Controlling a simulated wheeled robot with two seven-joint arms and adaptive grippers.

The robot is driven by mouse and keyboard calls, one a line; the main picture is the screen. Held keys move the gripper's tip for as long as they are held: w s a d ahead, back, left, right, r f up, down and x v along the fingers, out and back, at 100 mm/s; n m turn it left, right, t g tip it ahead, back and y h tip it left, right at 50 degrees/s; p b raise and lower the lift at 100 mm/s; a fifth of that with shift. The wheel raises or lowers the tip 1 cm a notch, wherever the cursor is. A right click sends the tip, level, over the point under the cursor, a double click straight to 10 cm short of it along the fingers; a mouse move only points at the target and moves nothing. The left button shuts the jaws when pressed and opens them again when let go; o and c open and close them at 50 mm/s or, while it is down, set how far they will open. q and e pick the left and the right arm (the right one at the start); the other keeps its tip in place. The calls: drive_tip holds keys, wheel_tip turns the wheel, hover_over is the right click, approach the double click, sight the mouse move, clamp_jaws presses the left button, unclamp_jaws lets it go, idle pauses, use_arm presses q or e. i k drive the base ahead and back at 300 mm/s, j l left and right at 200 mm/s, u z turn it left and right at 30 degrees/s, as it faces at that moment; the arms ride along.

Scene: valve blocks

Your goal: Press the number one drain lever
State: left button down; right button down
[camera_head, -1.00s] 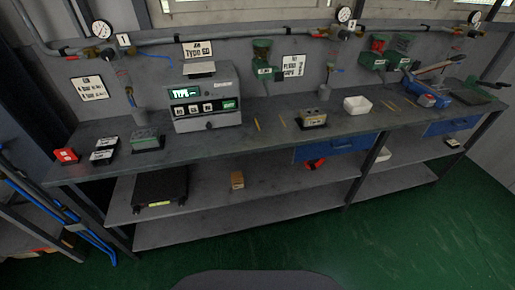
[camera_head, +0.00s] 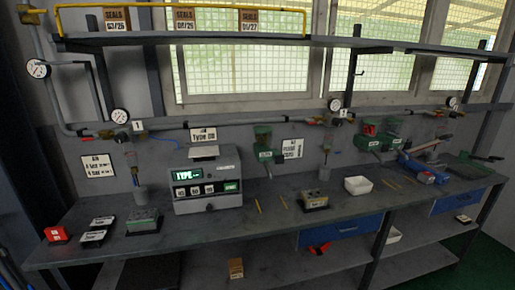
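The number one station is at the left of the back wall, marked by a small white "1" plate (camera_head: 137,125) on the grey pipe. A round gauge (camera_head: 119,116) and a brass fitting sit just left of the plate. The lever's position is too small to make out. Neither gripper is in view.
The grey bench (camera_head: 240,222) runs along the wall. It holds a "TYPE" machine (camera_head: 207,183), a green-topped block (camera_head: 143,220), a red box (camera_head: 57,234), a white bin (camera_head: 357,185) and a blue vise (camera_head: 424,172). A shelf (camera_head: 230,40) with a yellow rail hangs above.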

sight(134, 179)
drive_tip(key=k+u, duration=0.1)
drive_tip(key=u, duration=1.35)
